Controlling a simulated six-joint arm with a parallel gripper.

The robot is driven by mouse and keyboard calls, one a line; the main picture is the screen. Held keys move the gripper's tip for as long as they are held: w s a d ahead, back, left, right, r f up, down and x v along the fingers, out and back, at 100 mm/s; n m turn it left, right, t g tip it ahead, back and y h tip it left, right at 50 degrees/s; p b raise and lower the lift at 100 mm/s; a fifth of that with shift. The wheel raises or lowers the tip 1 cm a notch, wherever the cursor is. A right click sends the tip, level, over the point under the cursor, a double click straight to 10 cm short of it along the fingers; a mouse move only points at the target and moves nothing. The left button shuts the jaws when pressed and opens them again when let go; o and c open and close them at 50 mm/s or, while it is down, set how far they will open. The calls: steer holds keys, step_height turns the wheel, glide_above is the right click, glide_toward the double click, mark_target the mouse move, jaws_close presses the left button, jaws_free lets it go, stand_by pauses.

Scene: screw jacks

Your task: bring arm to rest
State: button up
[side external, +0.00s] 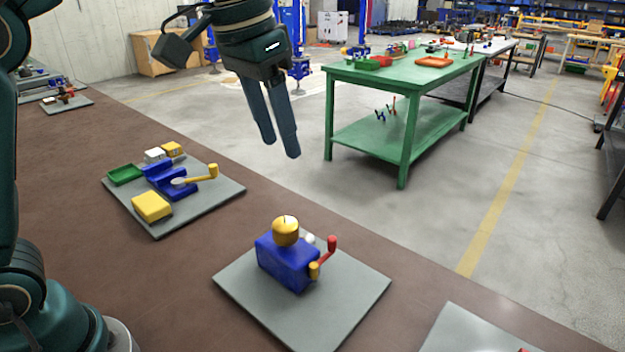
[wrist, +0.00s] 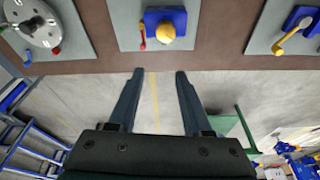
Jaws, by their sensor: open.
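My gripper (side external: 284,150) hangs high above the work table (side external: 95,205), fingers pointing down and empty. In the wrist view my gripper (wrist: 154,72) shows two fingers apart with only floor between them. The nearest screw jack (side external: 286,262) is a blue block with a yellow round top and a crank with a red handle, on a grey plate (side external: 345,318). It also shows at the top of the wrist view (wrist: 168,24). My gripper is well clear of it.
A second grey plate (side external: 215,202) holds a blue vise-like device (side external: 165,182) with a yellow handle, a yellow block (side external: 152,207) and a green tray (side external: 125,175). A green workbench (side external: 398,82) stands behind on the floor. The air around my gripper looks free.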

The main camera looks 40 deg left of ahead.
steer(key=s+a+n+t, duration=0.1)
steer(key=s+a+t, duration=0.15)
steer(key=s, duration=0.65)
steer(key=s+a+f, duration=0.1)
steer(key=s+f, duration=0.5)
steer(key=f, duration=0.3)
steer(key=shift+a+f+n, duration=0.15)
steer(key=shift+f+n, duration=0.1)
steer(key=shift+n, duration=0.05)
